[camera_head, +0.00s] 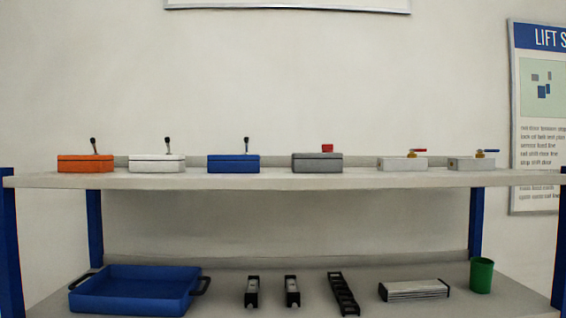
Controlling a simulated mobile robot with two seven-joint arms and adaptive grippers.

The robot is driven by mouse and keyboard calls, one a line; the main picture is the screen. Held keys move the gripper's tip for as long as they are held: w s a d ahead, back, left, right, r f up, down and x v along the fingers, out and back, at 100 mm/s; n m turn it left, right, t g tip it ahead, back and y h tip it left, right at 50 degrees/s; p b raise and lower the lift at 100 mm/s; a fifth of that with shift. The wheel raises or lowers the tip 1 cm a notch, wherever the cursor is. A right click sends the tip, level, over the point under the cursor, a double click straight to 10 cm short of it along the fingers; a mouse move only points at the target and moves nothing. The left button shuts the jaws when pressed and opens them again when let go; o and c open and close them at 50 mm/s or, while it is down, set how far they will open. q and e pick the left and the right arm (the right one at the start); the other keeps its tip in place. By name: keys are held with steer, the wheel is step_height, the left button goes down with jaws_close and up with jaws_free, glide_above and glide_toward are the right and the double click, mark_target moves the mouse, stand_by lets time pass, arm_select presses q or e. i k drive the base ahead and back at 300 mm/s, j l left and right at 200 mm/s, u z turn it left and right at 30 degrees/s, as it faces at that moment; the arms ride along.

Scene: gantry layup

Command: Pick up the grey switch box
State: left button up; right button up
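The grey switch box (317,163) sits on the upper shelf (300,181), a little right of the middle. It is a darker grey box with a red part (327,148) on its top. Nothing touches it, and its front face is in full view. Neither of my grippers shows in the head view.
Left of it stand an orange box (86,164), a white box (157,164) and a blue box (233,164), each with a lever. Two pale valve blocks (402,164) (471,164) stand right. Below are a blue tray (134,304) and a green cup (481,277).

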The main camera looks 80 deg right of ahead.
mark_target(302, 163)
steer(key=z, duration=2.7)
